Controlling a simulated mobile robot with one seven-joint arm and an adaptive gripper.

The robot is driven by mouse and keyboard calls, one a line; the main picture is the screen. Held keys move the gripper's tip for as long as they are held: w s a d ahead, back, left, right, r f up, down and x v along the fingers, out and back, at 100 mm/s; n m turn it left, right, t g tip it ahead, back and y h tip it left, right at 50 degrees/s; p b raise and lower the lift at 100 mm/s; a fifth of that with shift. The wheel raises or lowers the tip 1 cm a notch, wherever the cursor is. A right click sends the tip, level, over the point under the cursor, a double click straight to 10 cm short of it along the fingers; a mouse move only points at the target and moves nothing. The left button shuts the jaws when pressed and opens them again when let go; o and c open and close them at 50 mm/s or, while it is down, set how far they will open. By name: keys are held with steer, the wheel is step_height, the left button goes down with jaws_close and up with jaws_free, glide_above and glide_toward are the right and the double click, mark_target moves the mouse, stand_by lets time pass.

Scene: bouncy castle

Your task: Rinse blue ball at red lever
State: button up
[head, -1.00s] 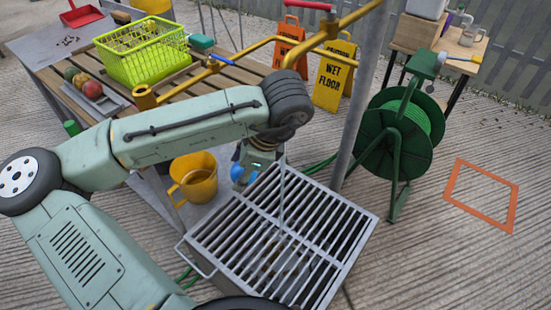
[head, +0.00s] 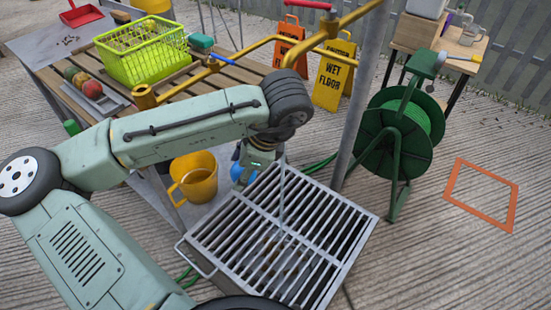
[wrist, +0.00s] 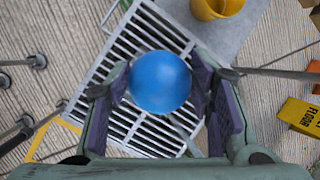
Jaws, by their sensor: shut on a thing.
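The blue ball (wrist: 160,82) is held between the two fingers of my gripper (wrist: 160,88) in the wrist view, above the metal grate. In the head view my gripper (head: 250,165) hangs at the grate's back left edge, and the ball (head: 238,172) is partly hidden by it. The red lever (head: 304,5) is at the top of the yellow pipework (head: 350,17). A thin stream, apparently water (head: 282,195), falls onto the grate (head: 345,262) to the right of my gripper. The ball looks apart from the stream in the head view.
A yellow jug (head: 198,186) stands left of the grate. A blue lever (head: 240,79) is on a pipe over the slatted table (head: 215,73), which holds a green basket (head: 145,62). A grey post (head: 366,90) and a green hose reel (head: 380,145) stand at the right.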

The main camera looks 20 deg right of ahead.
steer(key=a+r+p, duration=0.3)
steer(key=a+r, duration=0.1)
steer(key=a, duration=0.1)
steer(key=shift+s+p, duration=0.4)
steer(key=shift+s, duration=0.05)
stand_by(1.3)
